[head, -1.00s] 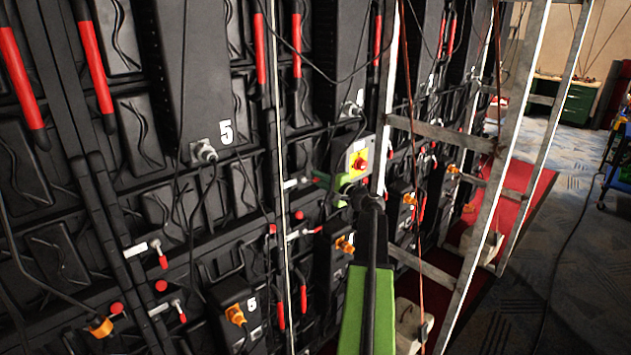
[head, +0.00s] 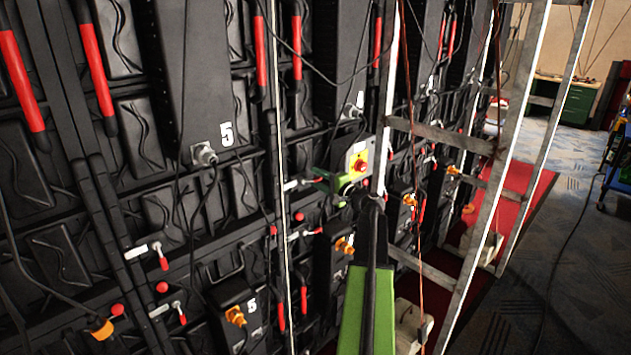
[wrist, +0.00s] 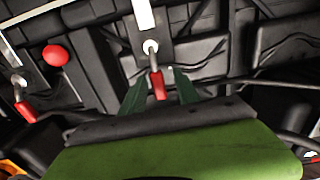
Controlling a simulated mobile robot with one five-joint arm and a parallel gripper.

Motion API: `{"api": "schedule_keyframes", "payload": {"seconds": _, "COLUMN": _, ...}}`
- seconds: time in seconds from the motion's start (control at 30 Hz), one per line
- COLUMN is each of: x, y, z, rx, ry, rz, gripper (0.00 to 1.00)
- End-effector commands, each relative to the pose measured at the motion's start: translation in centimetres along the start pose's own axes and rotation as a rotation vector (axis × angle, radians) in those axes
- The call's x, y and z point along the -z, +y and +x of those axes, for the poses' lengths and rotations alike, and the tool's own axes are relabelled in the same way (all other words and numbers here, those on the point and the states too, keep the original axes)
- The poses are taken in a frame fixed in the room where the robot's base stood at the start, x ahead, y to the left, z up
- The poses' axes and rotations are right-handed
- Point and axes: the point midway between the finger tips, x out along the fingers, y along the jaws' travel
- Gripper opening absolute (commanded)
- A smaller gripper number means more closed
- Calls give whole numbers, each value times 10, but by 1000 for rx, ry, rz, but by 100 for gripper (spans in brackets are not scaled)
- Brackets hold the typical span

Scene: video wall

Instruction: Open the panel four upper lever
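The panel four upper lever has a red handle (wrist: 158,85) on a silver pivot beneath a white plate in the wrist view. In the head view its white plate (head: 291,185) and red tip show just left of my gripper (head: 326,182). In the wrist view my gripper (wrist: 157,94) is open. Its two dark green fingers stand on either side of the red handle, with gaps visible. I cannot tell whether either finger touches it. The number 4 (head: 360,99) shows on the dark box above.
A lower lever (head: 305,234) sits beneath my gripper. A yellow box with a red button (head: 360,164) is close by on the right. Metal frame posts (head: 490,200) stand right of my arm. Another red lever (wrist: 26,108) and a red knob (wrist: 55,55) lie left in the wrist view.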

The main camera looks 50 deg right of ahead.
Motion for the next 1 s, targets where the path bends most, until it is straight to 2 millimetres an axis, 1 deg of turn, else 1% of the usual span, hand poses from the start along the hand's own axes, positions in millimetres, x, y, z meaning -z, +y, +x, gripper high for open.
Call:
{"api": "schedule_keyframes", "payload": {"seconds": 0.27, "x": 0, "y": 1, "z": -2, "rx": -1, "ry": 0, "rz": 0, "gripper": 37}}
{"api": "schedule_keyframes", "payload": {"seconds": 0.37, "x": 0, "y": 1, "z": -13, "rx": -1, "ry": 2, "rz": 0, "gripper": 37}}
{"api": "schedule_keyframes", "payload": {"seconds": 0.47, "x": -2, "y": 1, "z": -35, "rx": -1, "ry": 2, "rz": 0, "gripper": 37}}
{"api": "schedule_keyframes", "payload": {"seconds": 0.7, "x": -1, "y": 0, "z": -104, "rx": -1, "ry": 4, "rz": 0, "gripper": 37}}
{"api": "schedule_keyframes", "payload": {"seconds": 0.8, "x": -1, "y": 0, "z": -130, "rx": -1, "ry": 3, "rz": 0, "gripper": 37}}
{"api": "schedule_keyframes", "payload": {"seconds": 0.9, "x": -1, "y": 0, "z": -151, "rx": -1, "ry": 2, "rz": 0, "gripper": 37}}
{"api": "schedule_keyframes", "payload": {"seconds": 1.0, "x": 0, "y": 0, "z": -165, "rx": -1, "ry": 2, "rz": 0, "gripper": 37}}
